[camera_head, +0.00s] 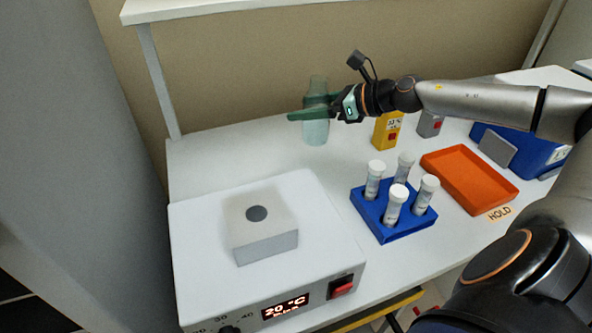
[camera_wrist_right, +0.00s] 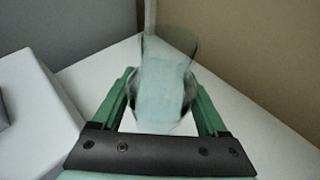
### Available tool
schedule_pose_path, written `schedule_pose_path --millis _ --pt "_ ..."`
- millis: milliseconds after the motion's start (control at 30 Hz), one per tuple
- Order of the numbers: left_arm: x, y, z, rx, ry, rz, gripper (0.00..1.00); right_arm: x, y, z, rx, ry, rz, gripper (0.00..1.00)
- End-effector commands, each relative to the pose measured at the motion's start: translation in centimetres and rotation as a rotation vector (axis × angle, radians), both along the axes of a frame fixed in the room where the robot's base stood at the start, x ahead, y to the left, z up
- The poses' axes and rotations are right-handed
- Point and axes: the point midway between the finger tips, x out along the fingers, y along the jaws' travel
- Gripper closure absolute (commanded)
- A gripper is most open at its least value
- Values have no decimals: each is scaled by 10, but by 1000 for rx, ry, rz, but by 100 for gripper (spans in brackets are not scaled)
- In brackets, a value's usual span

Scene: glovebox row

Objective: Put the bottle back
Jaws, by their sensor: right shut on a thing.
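The bottle (camera_head: 316,130) is clear, with pale blue-green content, and stands upright at the back of the white bench, near the wall. My right gripper (camera_head: 318,108) reaches in from the right and is shut around the bottle's middle. In the right wrist view the bottle (camera_wrist_right: 165,90) sits between the two green fingers (camera_wrist_right: 165,103). Its base appears at or very near the bench top; I cannot tell whether it touches. My left gripper is not in view.
A white device (camera_head: 250,290) with a raised block and a lit display stands front left. A blue rack (camera_head: 385,226) holds several capped tubes. An orange tray (camera_head: 460,165), a yellow box (camera_head: 386,132), a grey box (camera_head: 430,124) and a blue box (camera_head: 540,150) stand right. Bench around the bottle is clear.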

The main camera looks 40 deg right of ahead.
Motion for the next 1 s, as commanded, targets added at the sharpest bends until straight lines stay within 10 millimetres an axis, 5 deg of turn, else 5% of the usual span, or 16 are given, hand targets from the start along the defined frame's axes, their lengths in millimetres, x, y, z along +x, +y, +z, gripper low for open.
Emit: schedule_pose_path --millis 800,1000 --pt "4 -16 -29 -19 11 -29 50 1 0 -100 1 -3 -2 100" --pt "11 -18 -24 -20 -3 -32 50 0 -1 -102 -1 -4 -2 100"
